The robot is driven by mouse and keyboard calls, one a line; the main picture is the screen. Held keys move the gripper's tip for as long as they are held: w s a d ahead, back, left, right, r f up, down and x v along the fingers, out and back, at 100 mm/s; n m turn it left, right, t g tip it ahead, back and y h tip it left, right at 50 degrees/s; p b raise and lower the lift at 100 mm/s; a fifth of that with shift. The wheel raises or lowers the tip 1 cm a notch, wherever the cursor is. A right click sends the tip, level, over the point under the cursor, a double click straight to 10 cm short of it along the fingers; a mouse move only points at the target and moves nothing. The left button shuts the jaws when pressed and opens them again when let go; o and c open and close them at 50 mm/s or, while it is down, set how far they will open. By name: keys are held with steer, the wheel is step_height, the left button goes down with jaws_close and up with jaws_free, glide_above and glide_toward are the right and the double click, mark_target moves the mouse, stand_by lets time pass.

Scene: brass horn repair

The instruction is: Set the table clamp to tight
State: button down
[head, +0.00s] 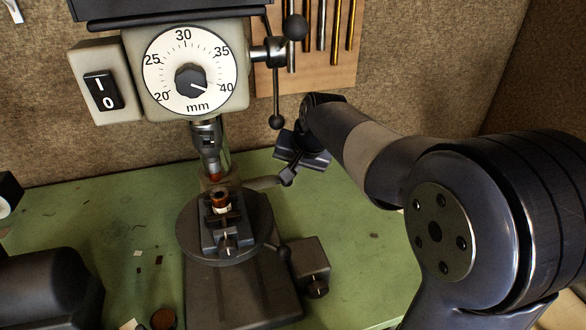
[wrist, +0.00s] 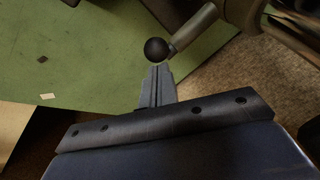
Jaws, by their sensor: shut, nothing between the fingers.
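The drill press has a round table (head: 187,236) that carries a small vise (head: 210,240). A grey lever (head: 262,183), which looks like the table clamp handle, reaches right from behind the table. Its black ball knob shows in the wrist view (wrist: 156,49), on the end of the grey rod (wrist: 194,29). Another short lever with a dark knob (head: 284,253) stands at the table's right front. I cannot tell the clamp's setting. My gripper (head: 290,171) is shut and empty at the grey lever's outer end. In the wrist view its fingertips (wrist: 158,67) are just short of the ball; contact is unclear.
The press head has a round mm dial (head: 160,68), an I/0 switch (head: 103,91) and a feed handle whose lower knob (head: 276,122) hangs above my gripper. The drill chuck (head: 209,139) is over the vise. The green bench (head: 365,235) is mostly clear on the right.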

steer(key=shift+s+f+b, duration=0.2)
steer(key=shift+f+b, duration=0.1)
steer(key=shift+b, duration=0.5)
steer(key=s+f+t+y+b, duration=0.2)
steer(key=f+t+b, duration=0.8)
steer(key=b, duration=2.9)
steer(key=shift+s+d+f+n+t+y, duration=0.35)
steer(key=shift+s+f, duration=0.2)
steer(key=shift+s, duration=0.45)
steer(key=shift+f+b, duration=0.25)
steer(key=shift+b, duration=0.05)
steer(key=shift+r, duration=0.1)
